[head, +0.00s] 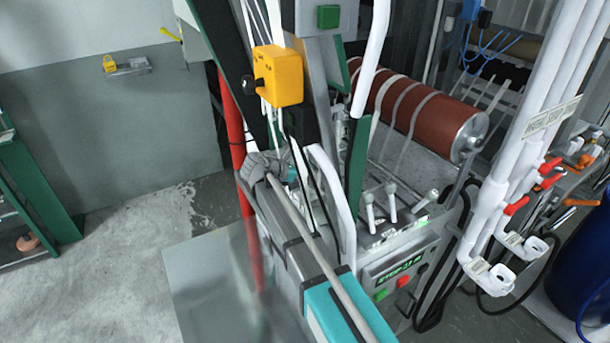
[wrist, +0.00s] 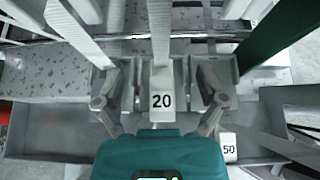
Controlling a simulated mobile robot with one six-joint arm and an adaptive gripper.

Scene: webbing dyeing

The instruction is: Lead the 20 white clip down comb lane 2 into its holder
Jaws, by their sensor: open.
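The white clip marked 20 (wrist: 162,102) hangs at the end of a pale webbing strip (wrist: 160,35) in the middle of the wrist view. My gripper (wrist: 161,88) is open, with one finger on each side of this clip. Small gaps seem to show beside the clip, but I cannot tell whether a pad touches it. In the head view my arm's end is largely hidden behind its own links and the machine frame, and the clip cannot be made out. I cannot identify comb lane 2 or the holder for certain.
A clip marked 50 (wrist: 228,147) lies at lower right of the wrist view. A dark green strip (wrist: 275,35) stands at right. The head view shows a yellow box (head: 277,76), a red-brown roller (head: 425,112), and a control panel (head: 398,273) close to my arm.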

